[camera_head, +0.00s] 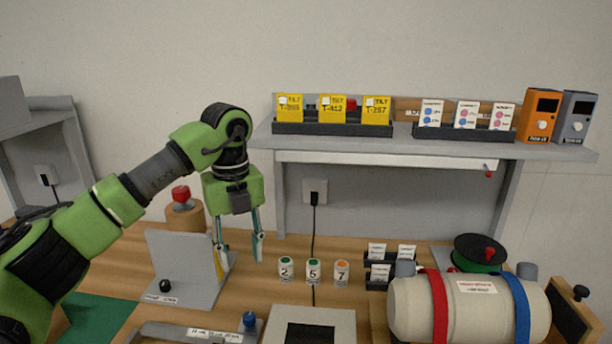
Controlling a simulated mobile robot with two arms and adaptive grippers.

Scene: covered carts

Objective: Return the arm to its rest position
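My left arm, green and dark grey, comes in from the left, bends at an elbow-like joint and points down. My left gripper (239,262) hangs above the wooden bench, right of a grey bracket stand. Its two thin fingers are apart, and I see nothing held between them. A small yellow part shows by the left finger; I cannot tell what it belongs to. My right gripper is not in view.
The grey bracket stand (172,258) is close to the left gripper. Numbered cups (314,270) and a strapped cream tank (470,308) are to the right. A grey shelf (400,148) bears yellow cards (333,108), white cards and two boxes. A red knob (181,193) stands behind the arm.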

